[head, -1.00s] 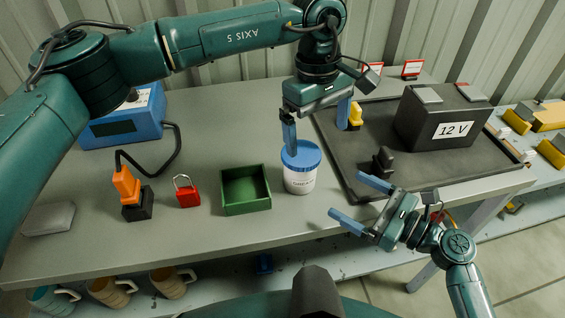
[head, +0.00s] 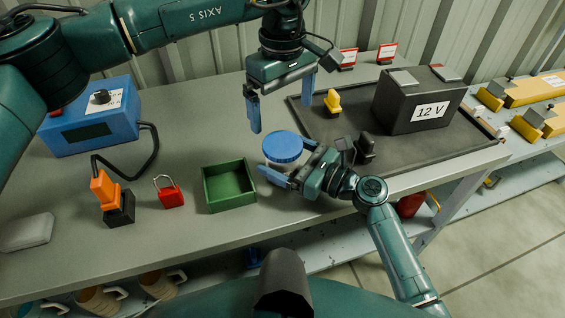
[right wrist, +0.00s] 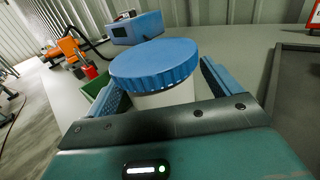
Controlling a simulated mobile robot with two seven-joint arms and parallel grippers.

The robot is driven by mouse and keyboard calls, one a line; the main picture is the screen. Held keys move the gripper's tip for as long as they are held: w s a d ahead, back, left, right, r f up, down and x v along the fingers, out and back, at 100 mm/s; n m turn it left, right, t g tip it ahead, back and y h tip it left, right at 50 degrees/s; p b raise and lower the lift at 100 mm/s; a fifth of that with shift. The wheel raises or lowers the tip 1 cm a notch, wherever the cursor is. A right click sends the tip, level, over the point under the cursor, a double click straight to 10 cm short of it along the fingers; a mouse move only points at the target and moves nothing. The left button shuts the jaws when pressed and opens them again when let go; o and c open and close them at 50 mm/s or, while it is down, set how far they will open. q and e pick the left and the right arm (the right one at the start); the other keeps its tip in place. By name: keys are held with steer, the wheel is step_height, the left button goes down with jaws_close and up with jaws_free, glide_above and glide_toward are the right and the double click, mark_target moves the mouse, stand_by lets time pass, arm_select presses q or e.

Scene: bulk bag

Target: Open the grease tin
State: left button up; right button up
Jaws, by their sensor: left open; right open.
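The grease tin (head: 283,148) is a white tub with a ribbed blue lid, upright on the grey bench. The lid is on it. My right gripper (head: 289,165) is open around the tin's body from the front right. In the right wrist view the tin's lid (right wrist: 154,63) rises between the two blue fingers, and a blue finger stands on each side of the white body. My left gripper (head: 282,100) is open and empty, pointing down above and just behind the lid, apart from it. Most of the tin's body is hidden by my right gripper in the head view.
A green open box (head: 229,186) stands just left of the tin, with a red padlock (head: 171,196) beyond it. A black tray (head: 430,145) with a 12 V battery (head: 418,100) lies to the right. A blue charger (head: 97,120) is at the back left.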

mark_target(283, 143)
steer(key=shift+w+a, duration=0.3)
steer(key=shift+a, duration=0.2)
steer(key=c, duration=1.6)
arm_select(q)
steer(key=shift+m, duration=0.8)
arm_select(e)
steer(key=c, duration=0.3)
arm_select(q)
steer(key=m, duration=0.5)
steer(key=shift+r+m, duration=0.1)
steer(key=shift+m, duration=0.2)
arm_select(e)
jaws_close()
arm_select(q)
steer(key=shift+f+m, duration=3.2)
steer(key=shift+f, duration=0.65)
steer(key=shift+c, duration=0.2)
